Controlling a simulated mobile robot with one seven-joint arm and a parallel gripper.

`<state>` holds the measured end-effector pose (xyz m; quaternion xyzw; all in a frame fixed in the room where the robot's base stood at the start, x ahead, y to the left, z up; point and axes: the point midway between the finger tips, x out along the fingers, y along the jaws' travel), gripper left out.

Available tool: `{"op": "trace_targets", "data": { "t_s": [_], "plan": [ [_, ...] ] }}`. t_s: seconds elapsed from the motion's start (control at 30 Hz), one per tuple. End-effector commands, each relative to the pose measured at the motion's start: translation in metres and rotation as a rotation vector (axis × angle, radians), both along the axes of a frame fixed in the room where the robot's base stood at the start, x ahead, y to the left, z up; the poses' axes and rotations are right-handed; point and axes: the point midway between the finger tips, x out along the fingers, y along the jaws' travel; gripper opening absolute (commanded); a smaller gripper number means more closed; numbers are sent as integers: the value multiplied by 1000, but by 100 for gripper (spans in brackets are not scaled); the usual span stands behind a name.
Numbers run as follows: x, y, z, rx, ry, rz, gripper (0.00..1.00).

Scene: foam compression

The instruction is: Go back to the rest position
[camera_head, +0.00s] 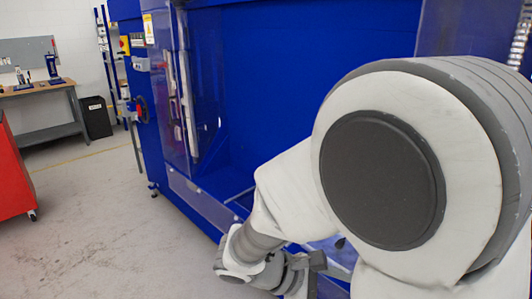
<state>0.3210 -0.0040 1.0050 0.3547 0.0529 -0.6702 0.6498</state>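My arm fills the right side of the head view, with a large white and grey joint close to the camera. It bends down and left to smaller grey links near the bottom centre. My gripper (316,262) seems to be the dark part at the bottom, partly hidden by my arm and cut by the picture edge. I cannot tell whether it is open or shut, or if it holds anything. My arm is in front of a large blue machine (300,65) with clear panels. No foam piece can be made out.
The blue machine stands close behind my arm. A red cabinet (12,178) on castors is at the left edge. A workbench (38,88) with small devices and a black bin (96,117) stand at the back left. The grey floor (100,225) between is clear.

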Motion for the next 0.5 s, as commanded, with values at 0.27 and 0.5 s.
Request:
{"op": "trace_targets", "data": {
  "t_s": [0.27,0.5],
  "plan": [
    [-41,-18,43,375,-203,-334,64],
    [-62,-13,79,691,-426,-574,64]
  ]
}}
